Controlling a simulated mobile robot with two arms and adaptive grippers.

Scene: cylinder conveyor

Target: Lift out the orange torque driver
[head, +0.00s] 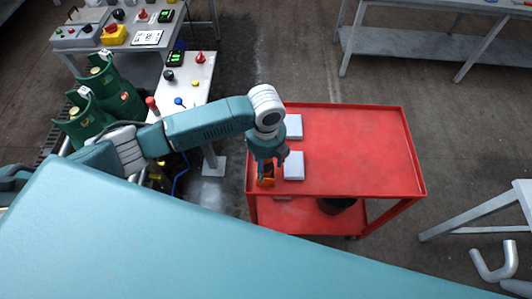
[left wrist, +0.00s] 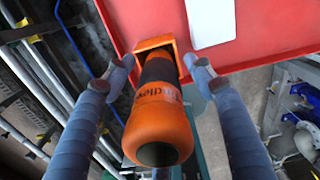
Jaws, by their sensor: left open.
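The orange and black torque driver (left wrist: 158,130) shows large in the left wrist view, its thick orange end toward the camera. Its far end goes into an orange square holder (left wrist: 146,43) at the red cart's edge. In the head view only a bit of orange (head: 267,182) shows below my left gripper (head: 266,168), so driver and holder are hard to tell apart there. In the left wrist view my left gripper (left wrist: 160,66) is open, one finger on each side of the driver's dark middle. I cannot tell whether either finger touches it. My right gripper is not in view.
The red cart (head: 355,150) has two pale flat blocks (head: 293,165) close beside my gripper; its right side is clear. A dark round container (head: 336,205) sits on the lower shelf. Green gas cylinders (head: 117,95) and a control table (head: 190,92) stand left.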

